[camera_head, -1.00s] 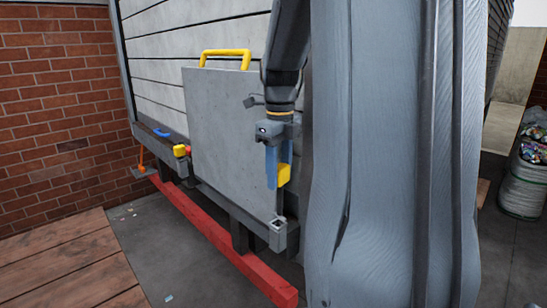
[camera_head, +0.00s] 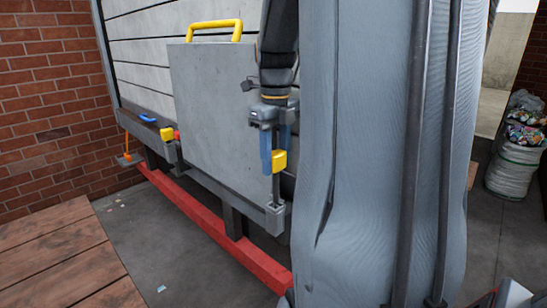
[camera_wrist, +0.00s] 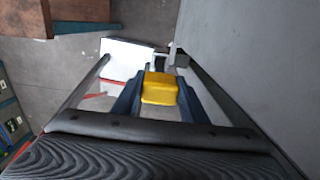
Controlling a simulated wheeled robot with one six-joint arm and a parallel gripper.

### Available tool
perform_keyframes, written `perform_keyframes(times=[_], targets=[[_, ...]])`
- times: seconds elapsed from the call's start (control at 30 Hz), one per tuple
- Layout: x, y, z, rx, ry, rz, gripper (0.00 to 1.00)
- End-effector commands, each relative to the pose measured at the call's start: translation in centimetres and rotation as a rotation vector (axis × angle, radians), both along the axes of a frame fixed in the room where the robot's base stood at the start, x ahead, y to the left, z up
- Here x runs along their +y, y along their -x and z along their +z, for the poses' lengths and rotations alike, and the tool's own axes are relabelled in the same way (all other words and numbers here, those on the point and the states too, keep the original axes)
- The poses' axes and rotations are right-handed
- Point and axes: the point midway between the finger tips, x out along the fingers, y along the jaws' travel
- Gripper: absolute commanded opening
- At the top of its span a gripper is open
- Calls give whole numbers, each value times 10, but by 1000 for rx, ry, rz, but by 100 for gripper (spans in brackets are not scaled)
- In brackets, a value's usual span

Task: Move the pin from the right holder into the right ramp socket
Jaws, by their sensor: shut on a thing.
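The pin (camera_head: 279,161) has a yellow block head and a dark shaft that points down, nearly upright. My gripper (camera_head: 272,150) is shut on the yellow head, which also shows between the blue fingers in the wrist view (camera_wrist: 160,88). The right ramp socket (camera_head: 275,218) is a grey square block at the ramp's lower right corner. The shaft's lower end meets the top of this socket. I cannot tell how far it is inside. The grey ramp plate (camera_head: 215,110) stands upright just left of my gripper. I cannot make out the right holder.
A second yellow-headed pin (camera_head: 166,134) and a blue handle (camera_head: 148,118) are at the ramp's left side. A red beam (camera_head: 205,225) runs below. A wooden platform (camera_head: 55,260) stands at lower left. Sacks (camera_head: 520,150) stand at far right.

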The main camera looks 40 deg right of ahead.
Motion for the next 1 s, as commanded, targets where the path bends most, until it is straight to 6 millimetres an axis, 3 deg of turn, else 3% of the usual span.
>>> perform_keyframes(times=[0.2,1.0], targets=[[0,0,-12,-1,0,1,8],[1,-3,-12,0,0,1,8]])
